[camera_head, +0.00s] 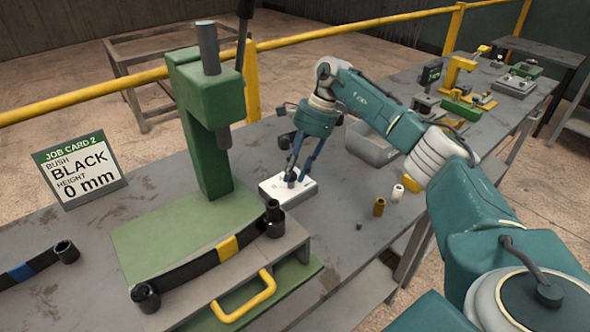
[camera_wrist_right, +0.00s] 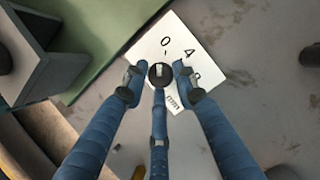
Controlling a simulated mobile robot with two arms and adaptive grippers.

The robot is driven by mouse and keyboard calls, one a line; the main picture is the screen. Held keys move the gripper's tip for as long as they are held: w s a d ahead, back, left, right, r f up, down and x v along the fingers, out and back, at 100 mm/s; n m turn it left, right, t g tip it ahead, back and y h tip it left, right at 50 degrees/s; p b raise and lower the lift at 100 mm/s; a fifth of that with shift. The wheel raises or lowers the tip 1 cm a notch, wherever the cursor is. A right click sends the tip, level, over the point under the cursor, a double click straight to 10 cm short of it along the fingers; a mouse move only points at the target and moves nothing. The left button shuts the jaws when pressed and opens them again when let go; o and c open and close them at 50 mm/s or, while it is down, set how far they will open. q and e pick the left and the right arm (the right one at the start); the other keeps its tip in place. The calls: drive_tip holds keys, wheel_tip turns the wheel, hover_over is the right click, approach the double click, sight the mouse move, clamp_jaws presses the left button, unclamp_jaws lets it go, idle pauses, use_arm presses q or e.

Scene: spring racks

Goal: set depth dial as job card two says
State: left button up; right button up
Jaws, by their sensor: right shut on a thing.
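The job card (camera_head: 80,168) stands at the left and reads "JOB CARD 2, BUSH BLACK, HEIGHT 0 mm". The depth dial is a white plate (camera_head: 303,192) on the bench, right of the green press. In the right wrist view the plate (camera_wrist_right: 180,40) shows the figures 0, 4 and 8 around a dark knob (camera_wrist_right: 160,74) with a pale mark. I cannot tell which figure the mark points at. My right gripper (camera_head: 292,179) reaches down from above, its blue fingers closed around the knob. My left gripper is out of view.
A green press (camera_head: 205,130) stands left of the dial. A long leaf spring (camera_head: 195,266) with a yellow band lies in front of it. Brass (camera_head: 379,207) and white (camera_head: 397,193) bushes stand right of the dial. A grey bin (camera_head: 370,147) sits behind.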

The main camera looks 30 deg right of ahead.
drive_tip(key=shift+w+a+r, duration=0.2)
drive_tip(key=shift+w+r, duration=0.05)
drive_tip(key=shift+r, duration=0.1)
drive_tip(key=o, duration=1.1)
drive_tip(key=shift+a+f, duration=0.15)
drive_tip(key=shift+a, duration=0.05)
drive_tip(key=shift+d, duration=0.2)
drive_tip(key=v, duration=1.2)
drive_tip(key=shift+s+a, duration=0.1)
drive_tip(key=shift+a, duration=0.05)
